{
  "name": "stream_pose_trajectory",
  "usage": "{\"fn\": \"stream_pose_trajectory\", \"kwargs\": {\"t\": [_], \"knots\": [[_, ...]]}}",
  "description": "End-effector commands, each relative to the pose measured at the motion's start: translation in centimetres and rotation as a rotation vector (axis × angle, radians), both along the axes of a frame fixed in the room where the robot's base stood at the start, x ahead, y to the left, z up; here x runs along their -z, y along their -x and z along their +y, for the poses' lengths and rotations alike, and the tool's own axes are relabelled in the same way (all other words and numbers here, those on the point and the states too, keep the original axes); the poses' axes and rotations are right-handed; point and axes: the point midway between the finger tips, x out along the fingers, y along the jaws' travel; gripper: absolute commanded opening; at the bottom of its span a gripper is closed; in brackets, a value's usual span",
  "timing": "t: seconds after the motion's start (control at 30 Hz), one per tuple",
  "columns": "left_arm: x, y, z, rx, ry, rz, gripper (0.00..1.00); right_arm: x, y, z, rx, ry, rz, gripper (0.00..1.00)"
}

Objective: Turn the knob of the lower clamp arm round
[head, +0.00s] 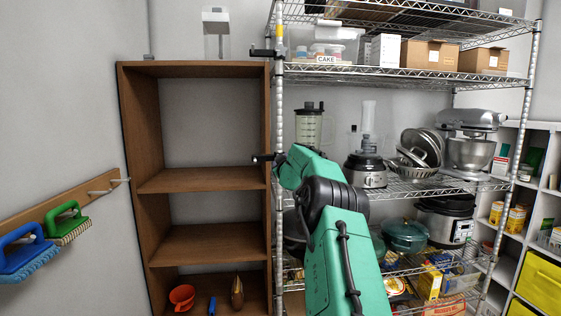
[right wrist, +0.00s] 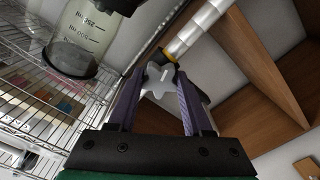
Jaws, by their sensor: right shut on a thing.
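The lower clamp arm (head: 263,159) is a small black bar on the rack's left front post, level with the brown shelf board. In the right wrist view its knob (right wrist: 158,84) is a pale grey star shape in front of the metal post. My right gripper (right wrist: 160,78) has its two dark fingers on either side of the knob and is shut on it. In the head view my green right arm hides this gripper and the knob. My left gripper is in neither view.
An upper clamp arm (head: 263,53) sits higher on the same post (head: 279,105). A brown wooden shelf unit (head: 127,130) stands left of the rack. A blender (head: 308,124) stands on the wire shelf close behind, with a food processor (head: 366,170) further right.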

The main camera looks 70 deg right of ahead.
Motion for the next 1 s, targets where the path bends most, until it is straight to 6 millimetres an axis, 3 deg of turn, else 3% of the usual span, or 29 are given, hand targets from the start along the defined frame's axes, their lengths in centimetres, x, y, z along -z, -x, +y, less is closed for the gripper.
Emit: {"fn": "stream_pose_trajectory", "kwargs": {"t": [0.2,0.33,0.87,0.9,0.97,1.0], "knots": [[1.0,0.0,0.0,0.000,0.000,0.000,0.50,0.4,0.1,-0.1,-0.002,-0.604,-0.987,0.00],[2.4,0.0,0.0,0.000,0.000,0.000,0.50,0.4,0.1,0.0,-0.003,-0.839,-1.373,0.00],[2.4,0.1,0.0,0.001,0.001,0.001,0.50,0.8,0.0,0.0,0.004,-0.856,-1.387,0.00],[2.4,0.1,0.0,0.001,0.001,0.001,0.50,0.9,0.0,0.0,0.005,-0.857,-1.385,0.54],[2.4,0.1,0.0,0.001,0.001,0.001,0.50,0.9,0.0,0.0,0.005,-0.857,-1.385,0.77],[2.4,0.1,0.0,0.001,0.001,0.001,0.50,0.9,0.0,0.0,0.005,-0.856,-1.386,0.80]]}}
